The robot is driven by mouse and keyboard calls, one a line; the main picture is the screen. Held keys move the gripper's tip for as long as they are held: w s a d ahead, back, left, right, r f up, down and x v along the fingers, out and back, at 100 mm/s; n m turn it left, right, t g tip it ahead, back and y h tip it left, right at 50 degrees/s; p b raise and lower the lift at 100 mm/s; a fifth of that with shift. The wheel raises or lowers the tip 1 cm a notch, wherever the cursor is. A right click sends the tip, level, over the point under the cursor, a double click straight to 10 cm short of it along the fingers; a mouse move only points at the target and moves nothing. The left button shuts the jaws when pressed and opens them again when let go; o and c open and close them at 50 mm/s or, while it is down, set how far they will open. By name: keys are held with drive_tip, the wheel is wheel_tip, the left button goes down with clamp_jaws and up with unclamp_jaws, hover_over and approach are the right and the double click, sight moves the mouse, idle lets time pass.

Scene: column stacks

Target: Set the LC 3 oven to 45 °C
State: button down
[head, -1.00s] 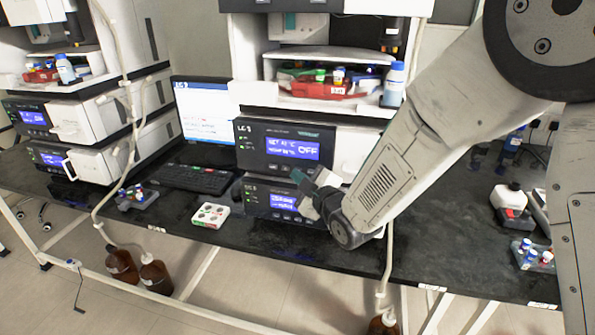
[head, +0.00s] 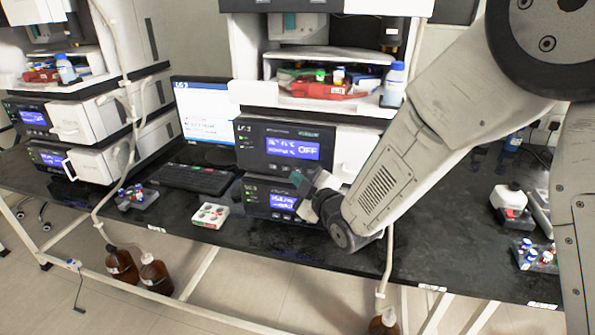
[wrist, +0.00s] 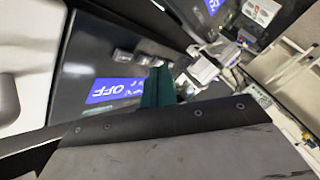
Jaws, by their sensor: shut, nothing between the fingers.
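The LC 3 oven (head: 257,143) is the dark-fronted upper unit below the shelf in the head view. Its blue display (head: 293,148) shows a large OFF and a smaller set line too blurred to read surely. In the wrist view the display (wrist: 108,90) appears turned over, with OFF legible and small buttons (wrist: 122,56) beside it. My gripper (head: 298,181) is shut and empty, near the oven's lower front edge and in front of the unit below. Its teal fingers (wrist: 157,88) show close to the oven front in the wrist view; whether they touch cannot be told.
A second unit with a blue display (head: 283,202) sits directly under the oven. A monitor (head: 205,110) and keyboard (head: 190,178) stand left. Bottles and vials stand on the shelf above.

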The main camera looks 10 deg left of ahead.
drive_tip(key=shift+s, duration=0.3)
drive_tip(key=s, duration=0.4)
drive_tip(key=shift+s+a, duration=0.1)
drive_tip(key=shift+s, duration=0.3)
idle(0.5)
wheel_tip(320, 180, down, 7)
drive_tip(key=s+d+m+g+h, duration=0.2)
drive_tip(key=g+h, duration=0.1)
drive_tip(key=s+d+f+m+g+h, duration=0.25)
drive_tip(key=d+m+g+h, duration=0.2)
drive_tip(key=d, duration=0.45)
drive_tip(key=s+d+r+m+g+h, duration=0.1)
drive_tip(key=s+d+r+m, duration=0.3)
drive_tip(key=d, duration=0.5)
drive_tip(key=s+d+r+m+g+h, duration=0.1)
drive_tip(key=s+d+r+m, duration=0.3)
drive_tip(key=s+d+r, duration=0.5)
drive_tip(key=s+d+r+m+g+h, duration=0.1)
drive_tip(key=s+d+r+m, duration=0.3)
drive_tip(key=s+d, duration=0.6)
wheel_tip(320, 180, up, 3)
drive_tip(key=shift+s+d+f+g+h, duration=0.15)
drive_tip(key=shift+d+g+h, duration=0.2)
drive_tip(key=shift+d+h, duration=0.3)
